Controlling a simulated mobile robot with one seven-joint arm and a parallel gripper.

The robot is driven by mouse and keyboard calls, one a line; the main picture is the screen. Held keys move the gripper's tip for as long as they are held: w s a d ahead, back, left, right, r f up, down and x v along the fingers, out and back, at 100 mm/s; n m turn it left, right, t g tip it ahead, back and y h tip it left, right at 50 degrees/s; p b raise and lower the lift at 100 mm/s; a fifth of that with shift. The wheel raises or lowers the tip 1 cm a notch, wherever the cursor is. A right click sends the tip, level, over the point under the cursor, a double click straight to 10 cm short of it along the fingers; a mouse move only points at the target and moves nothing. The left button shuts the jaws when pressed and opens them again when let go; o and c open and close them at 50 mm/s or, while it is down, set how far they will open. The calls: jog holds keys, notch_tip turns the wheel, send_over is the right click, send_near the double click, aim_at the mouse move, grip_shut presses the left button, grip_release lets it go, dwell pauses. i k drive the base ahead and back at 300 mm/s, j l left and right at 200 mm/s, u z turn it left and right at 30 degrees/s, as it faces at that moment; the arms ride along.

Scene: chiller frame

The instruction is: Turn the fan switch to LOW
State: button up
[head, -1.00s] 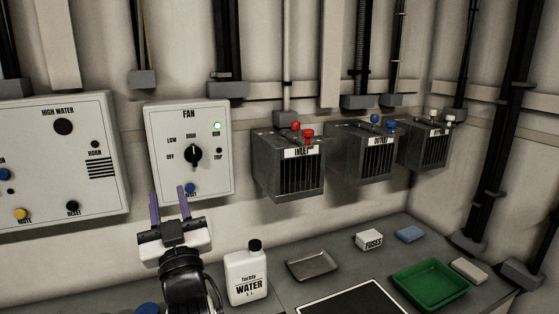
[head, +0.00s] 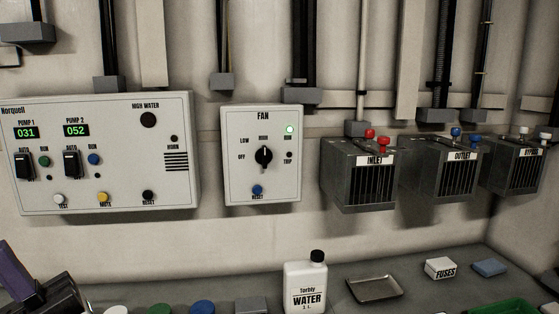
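The fan box (head: 235,185) is a pale wall panel labelled FAN, near the middle of the head view. Its black rotary switch (head: 263,157) stands upright, with its pale mark at the top toward HIGH. LOW is printed at its upper left and OFF at its left. The green lamp (head: 289,129) on the box is lit. My gripper (head: 14,270) is at the bottom left corner, well left of and below the fan box, touching nothing that I can see. One purple finger shows; the other is not clearly visible, so its opening cannot be judged.
A larger panel (head: 110,190) with pump switches and displays hangs left of the fan box. Metal boxes labelled INLET (head: 345,190) and OUTLET (head: 425,185) hang to its right. A white water bottle (head: 305,290) stands on the counter below. The space before the fan box is clear.

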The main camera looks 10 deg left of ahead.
aim_at(263, 156)
jog(key=i+l+u, duration=0.1)
jog(key=l, duration=0.4)
jog(key=i+l+u, duration=0.1)
jog(key=l, duration=0.35)
jog(key=i+l, duration=0.25)
jog(key=l, duration=0.2)
jog(key=i+j, duration=0.15)
jog(key=i, duration=0.2)
jog(key=u, duration=0.05)
